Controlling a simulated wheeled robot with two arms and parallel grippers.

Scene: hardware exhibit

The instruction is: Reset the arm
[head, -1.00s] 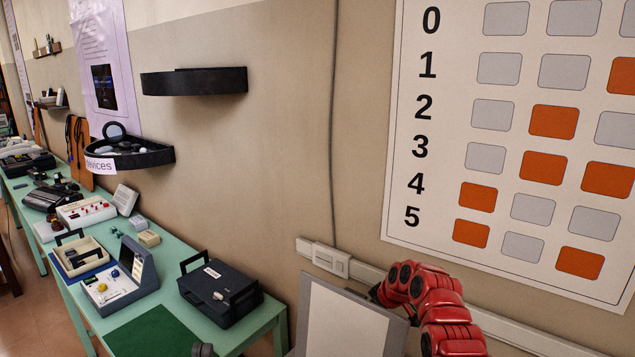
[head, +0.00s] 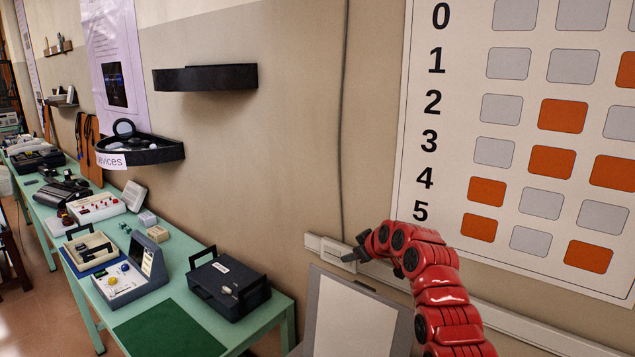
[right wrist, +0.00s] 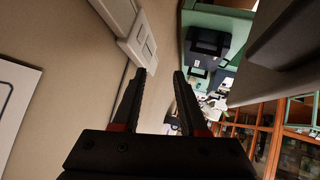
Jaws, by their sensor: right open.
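My red right arm rises from the bottom right in the head view, bent at the top. Its dark right gripper (head: 356,254) points left, in front of the wall socket strip and above the grey-framed white panel. In the right wrist view the two dark fingers of the right gripper (right wrist: 162,74) are apart, with nothing between them. My left gripper is not in view.
A green table (head: 270,318) along the wall holds a black case (head: 226,290), a grey device (head: 130,278) and a green mat (head: 170,332). Black shelves (head: 205,78) stick out above. The white panel (head: 350,320) stands close below my right gripper. A numbered chart (head: 455,130) hangs at right.

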